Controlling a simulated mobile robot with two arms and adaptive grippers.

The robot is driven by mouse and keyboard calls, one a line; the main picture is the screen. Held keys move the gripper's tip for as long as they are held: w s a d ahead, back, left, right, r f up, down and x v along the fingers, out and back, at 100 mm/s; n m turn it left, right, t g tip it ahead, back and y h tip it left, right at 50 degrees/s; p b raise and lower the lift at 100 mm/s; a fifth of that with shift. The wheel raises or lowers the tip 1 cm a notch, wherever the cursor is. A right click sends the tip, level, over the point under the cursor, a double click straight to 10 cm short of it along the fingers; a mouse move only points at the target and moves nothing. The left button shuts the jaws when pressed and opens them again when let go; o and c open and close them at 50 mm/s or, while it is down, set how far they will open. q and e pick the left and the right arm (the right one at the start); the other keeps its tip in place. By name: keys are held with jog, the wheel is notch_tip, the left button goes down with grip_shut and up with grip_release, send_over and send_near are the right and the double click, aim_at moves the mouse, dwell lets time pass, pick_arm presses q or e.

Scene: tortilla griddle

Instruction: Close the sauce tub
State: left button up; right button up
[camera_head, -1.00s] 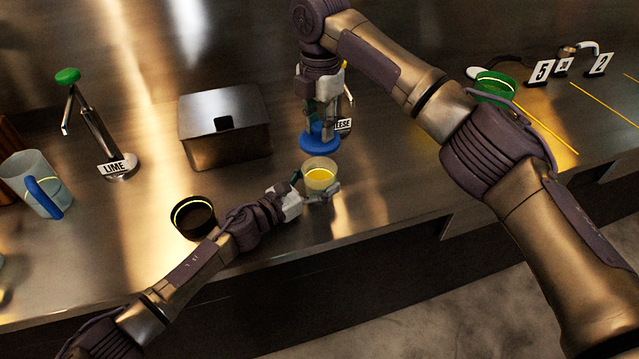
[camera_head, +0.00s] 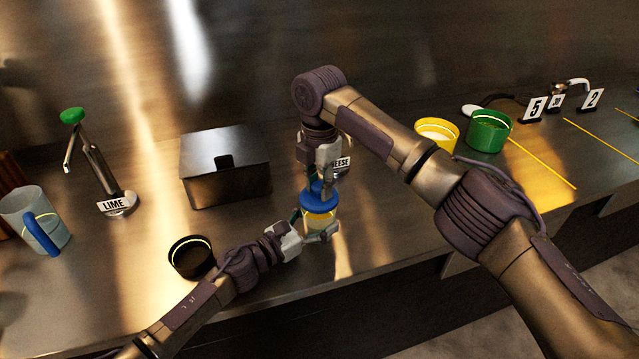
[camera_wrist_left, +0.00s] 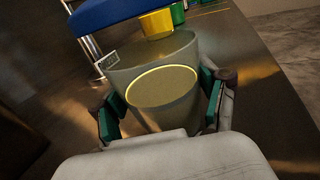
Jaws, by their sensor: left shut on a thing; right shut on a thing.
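The sauce tub (camera_head: 320,226) is a pale, see-through cup with yellow sauce, upright near the counter's front edge. My left gripper (camera_head: 316,233) is shut around its sides. In the left wrist view the tub (camera_wrist_left: 165,88) stands between the green finger pads, with a yellow-edged oval on its side. My right gripper (camera_head: 322,183) is shut on the blue lid (camera_head: 318,195) from above. In the head view the lid overlaps the tub's far part. In the left wrist view the lid (camera_wrist_left: 105,14) is above the tub, apparently with a gap between them.
A black bowl (camera_head: 190,258) sits left of the tub, near my left forearm. A metal box (camera_head: 225,180) is behind. A yellow bowl (camera_head: 436,132) and a green bowl (camera_head: 489,132) stand to the right. A lime press (camera_head: 98,170) and mug (camera_head: 38,220) are at left.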

aim_at(319, 196)
jog(key=shift+f, duration=0.85)
jog(key=shift+f, duration=0.65)
jog(key=o, duration=0.8)
jog(key=shift+o, duration=0.2)
jog(key=shift+r, duration=0.1)
notch_tip(319, 196, up, 12)
jog(key=shift+f, duration=0.1)
pick_arm(q)
jog(key=o, duration=1.7)
